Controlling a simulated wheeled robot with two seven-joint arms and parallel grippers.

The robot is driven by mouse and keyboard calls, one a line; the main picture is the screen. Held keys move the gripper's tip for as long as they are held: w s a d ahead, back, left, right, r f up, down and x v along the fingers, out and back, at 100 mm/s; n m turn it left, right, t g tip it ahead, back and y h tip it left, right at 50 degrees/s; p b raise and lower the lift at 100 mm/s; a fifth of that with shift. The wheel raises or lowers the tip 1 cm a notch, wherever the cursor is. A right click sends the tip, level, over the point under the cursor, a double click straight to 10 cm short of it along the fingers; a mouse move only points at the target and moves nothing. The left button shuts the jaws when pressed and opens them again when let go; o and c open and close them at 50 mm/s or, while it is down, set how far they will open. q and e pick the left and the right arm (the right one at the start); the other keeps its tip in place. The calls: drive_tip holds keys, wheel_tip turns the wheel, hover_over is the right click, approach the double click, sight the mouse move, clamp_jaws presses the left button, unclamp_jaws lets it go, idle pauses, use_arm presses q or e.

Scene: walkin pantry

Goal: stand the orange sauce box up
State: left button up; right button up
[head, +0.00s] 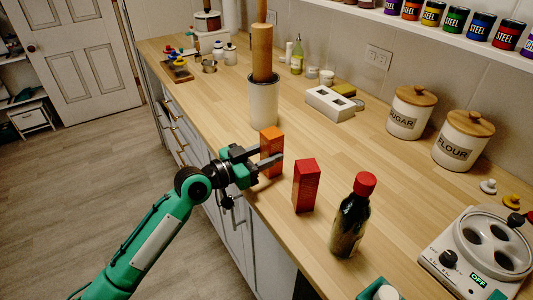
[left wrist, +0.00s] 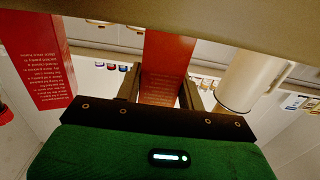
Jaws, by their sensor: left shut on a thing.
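The orange sauce box (head: 271,143) stands upright, or nearly so, at the front edge of the wooden counter. My left gripper (head: 270,160) is shut on it from the front, with one finger on each side. In the left wrist view the box (left wrist: 166,62) fills the space between the two fingers (left wrist: 160,95). I cannot tell whether its base touches the counter. My right gripper is not in view.
A red box (head: 306,186) stands close to the right, with a dark red-capped bottle (head: 351,217) beyond it. A white canister (head: 263,102) holding a rolling pin stands just behind. The counter (head: 370,160) behind the red box is clear.

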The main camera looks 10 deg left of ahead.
use_arm(q)
drive_tip(key=o, duration=1.1)
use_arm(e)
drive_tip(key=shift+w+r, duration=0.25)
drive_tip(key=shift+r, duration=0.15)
use_arm(q)
drive_tip(key=shift+r, duration=0.15)
drive_tip(key=shift+s+a+f, duration=0.2)
drive_tip(key=shift+s+a, duration=0.2)
drive_tip(key=shift+a, duration=0.05)
drive_tip(key=shift+b+v, duration=1.25)
drive_tip(key=shift+v, duration=4.1)
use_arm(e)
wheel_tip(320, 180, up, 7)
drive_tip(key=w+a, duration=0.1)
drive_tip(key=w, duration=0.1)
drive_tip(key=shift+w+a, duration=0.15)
use_arm(q)
drive_tip(key=shift+r, duration=0.2)
